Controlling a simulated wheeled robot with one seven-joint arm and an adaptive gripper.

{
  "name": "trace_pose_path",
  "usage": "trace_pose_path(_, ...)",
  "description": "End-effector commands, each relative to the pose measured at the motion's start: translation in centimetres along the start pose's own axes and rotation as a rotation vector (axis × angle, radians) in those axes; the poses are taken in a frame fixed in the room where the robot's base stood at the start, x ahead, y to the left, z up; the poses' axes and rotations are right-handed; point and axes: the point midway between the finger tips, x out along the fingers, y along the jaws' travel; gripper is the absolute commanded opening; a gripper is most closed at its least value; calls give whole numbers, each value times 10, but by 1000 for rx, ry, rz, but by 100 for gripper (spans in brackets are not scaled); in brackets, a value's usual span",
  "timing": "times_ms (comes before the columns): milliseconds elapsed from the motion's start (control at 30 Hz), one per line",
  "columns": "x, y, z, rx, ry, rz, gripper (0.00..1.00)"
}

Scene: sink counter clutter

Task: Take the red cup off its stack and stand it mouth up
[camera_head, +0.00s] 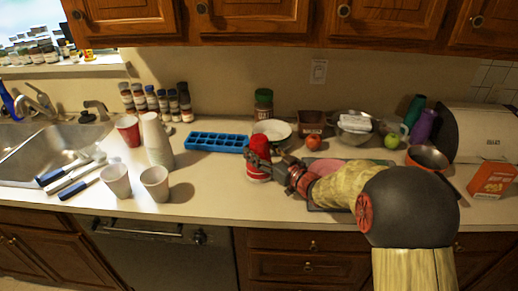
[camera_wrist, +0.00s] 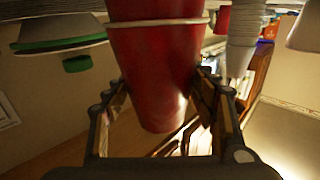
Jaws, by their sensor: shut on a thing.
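A red cup (camera_wrist: 155,75) is between the fingers of my gripper (camera_wrist: 160,112) in the wrist view, which is upside down. The gripper is shut on its sides near the narrow base. The cup is mouth down. A pale rim band crosses it, and more red shows past that band, apparently another cup under it. In the head view, the red cup (camera_head: 257,174) is low over the counter, partly hidden by my gripper (camera_head: 262,160). I cannot tell exactly where the stack meets the counter.
A white cup stack (camera_head: 157,140) stands mouth down at left, beside a red cup (camera_head: 127,130) and two white cups (camera_head: 155,182). A blue ice tray (camera_head: 217,142) and plate (camera_head: 273,130) lie behind. Counter between the white cups and my gripper (camera_head: 215,180) is clear.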

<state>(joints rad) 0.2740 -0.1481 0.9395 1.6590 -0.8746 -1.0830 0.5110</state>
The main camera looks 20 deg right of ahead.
Motion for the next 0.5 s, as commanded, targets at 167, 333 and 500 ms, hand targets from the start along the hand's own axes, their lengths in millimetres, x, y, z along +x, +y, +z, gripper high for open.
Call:
trace_pose_path(167, 0, 0, 0, 0, 0, 0, 47)
trace_pose_path(333, 0, 0, -8, -1, 1, 0, 47)
trace_pose_path(500, 0, 0, -39, -2, 3, 0, 47)
